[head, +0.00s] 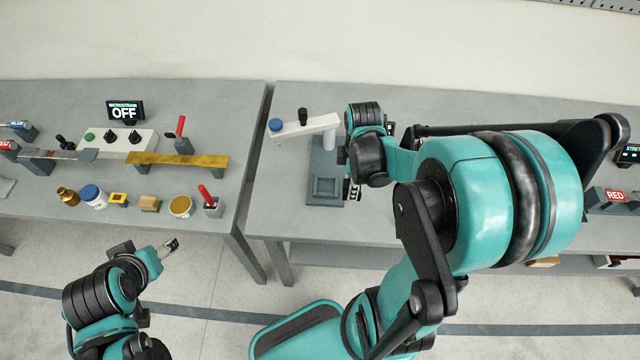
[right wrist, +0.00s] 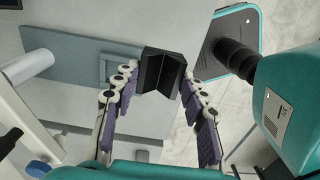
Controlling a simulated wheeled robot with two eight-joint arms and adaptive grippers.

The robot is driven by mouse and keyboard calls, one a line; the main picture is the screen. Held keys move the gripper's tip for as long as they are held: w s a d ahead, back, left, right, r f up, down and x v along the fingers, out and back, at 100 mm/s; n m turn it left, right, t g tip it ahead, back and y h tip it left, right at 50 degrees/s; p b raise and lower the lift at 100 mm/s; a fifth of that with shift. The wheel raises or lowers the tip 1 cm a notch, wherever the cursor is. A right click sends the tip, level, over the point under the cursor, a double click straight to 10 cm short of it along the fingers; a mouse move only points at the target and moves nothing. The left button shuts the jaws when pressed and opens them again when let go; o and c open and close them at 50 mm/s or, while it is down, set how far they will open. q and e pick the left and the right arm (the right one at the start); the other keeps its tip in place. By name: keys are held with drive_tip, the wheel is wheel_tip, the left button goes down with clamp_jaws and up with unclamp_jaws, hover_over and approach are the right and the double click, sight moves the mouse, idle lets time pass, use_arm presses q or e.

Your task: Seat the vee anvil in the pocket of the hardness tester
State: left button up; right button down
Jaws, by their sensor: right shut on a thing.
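The vee anvil (right wrist: 163,72) is a dark block with a V groove, held between the fingertips of my right gripper (right wrist: 158,80) in the right wrist view. The hardness tester has a grey base (head: 324,158), a white upper arm (head: 306,128) and a square pocket (head: 325,187) near the base's front. The pocket (right wrist: 108,66) looks empty in the wrist view, left of the anvil and partly behind a finger. In the head view my right gripper (head: 353,190) is just right of the pocket, mostly hidden by my arm. My left gripper (head: 171,246) is away from the tables, low left; its opening is unclear.
The left table (head: 230,120) carries a control box (head: 118,140), a yellow bar (head: 178,160), small jars and red-handled levers. A gap separates it from the tester's table (head: 285,180). The tester's white arm and post (right wrist: 28,66) stand beside my right gripper.

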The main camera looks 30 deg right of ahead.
drive_tip(key=w+f, duration=0.2)
drive_tip(key=w, duration=0.1)
drive_tip(key=w+a+f+b, duration=0.1)
drive_tip(key=w+f, duration=0.1)
drive_tip(key=w, duration=0.2)
drive_tip(key=w+a+f+b, duration=0.1)
drive_tip(key=w+f, duration=0.1)
drive_tip(key=w, duration=0.1)
drive_tip(key=shift+w+f, duration=0.2)
wheel_tip(320, 180, down, 4)
drive_tip(key=shift+r+b, duration=0.2)
drive_tip(key=shift+b, duration=0.4)
drive_tip(key=shift+w+f, duration=0.1)
drive_tip(key=shift+f, duration=0.15)
drive_tip(key=shift+f, duration=0.15)
drive_tip(key=c, duration=0.9)
unclamp_jaws()
drive_tip(key=shift+o, duration=0.2)
